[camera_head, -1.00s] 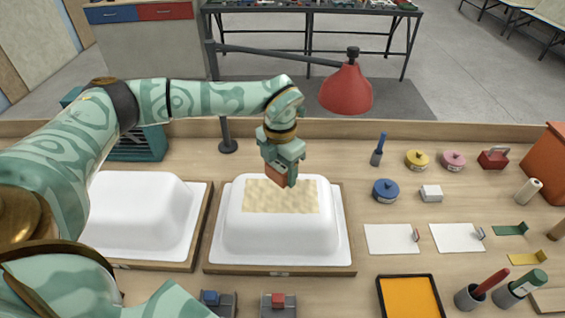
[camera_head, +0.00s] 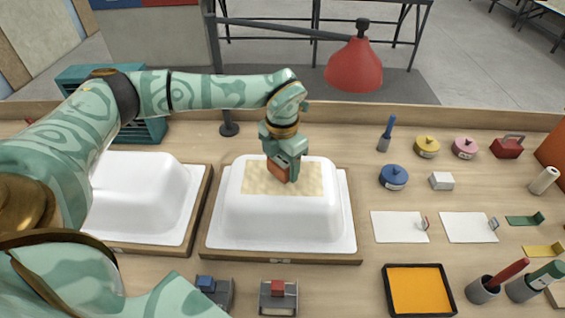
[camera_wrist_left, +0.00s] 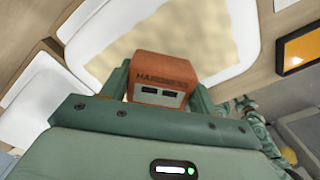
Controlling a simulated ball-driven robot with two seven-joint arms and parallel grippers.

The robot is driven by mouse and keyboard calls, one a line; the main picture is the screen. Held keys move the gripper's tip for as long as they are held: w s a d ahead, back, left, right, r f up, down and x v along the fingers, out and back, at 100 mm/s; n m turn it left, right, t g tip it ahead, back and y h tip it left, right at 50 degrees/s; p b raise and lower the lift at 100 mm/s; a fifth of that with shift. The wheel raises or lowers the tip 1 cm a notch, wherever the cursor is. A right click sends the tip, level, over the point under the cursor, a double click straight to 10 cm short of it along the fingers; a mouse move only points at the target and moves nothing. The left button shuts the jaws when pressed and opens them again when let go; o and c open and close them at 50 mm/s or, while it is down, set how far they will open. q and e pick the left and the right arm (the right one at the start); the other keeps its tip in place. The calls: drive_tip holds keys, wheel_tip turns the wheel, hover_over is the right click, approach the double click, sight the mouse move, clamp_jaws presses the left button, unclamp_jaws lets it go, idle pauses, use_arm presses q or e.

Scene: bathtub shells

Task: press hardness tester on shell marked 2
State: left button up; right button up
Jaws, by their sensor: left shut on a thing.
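My left gripper (camera_head: 284,168) is shut on the orange hardness tester (camera_head: 278,171), held low over the middle shell (camera_head: 290,215). The tester also shows between the fingers in the left wrist view (camera_wrist_left: 160,78), with HARDNESS lettering on it. The shell is white, upside down on a wooden-edged board, with a tan rough patch (camera_head: 300,182) on its top. The tester is at the patch; I cannot tell if it touches. Another white shell (camera_head: 140,205) is at the left, partly behind my arm. The marks on the boards are too small to read. My right gripper is not in view.
A red lamp (camera_head: 354,65) hangs behind the middle shell. Right of it are tins, white cards (camera_head: 399,227), a blue-handled tool (camera_head: 387,133) and an orange tray (camera_head: 418,290). Two small clamp-like blocks (camera_head: 278,297) sit at the front edge.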

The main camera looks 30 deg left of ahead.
sight(282, 160)
use_arm(q)
drive_tip(key=shift+f, duration=0.45)
idle(0.6)
drive_tip(key=shift+f, duration=0.1)
idle(1.4)
wheel_tip(282, 160, up, 7)
drive_tip(key=p, duration=0.7)
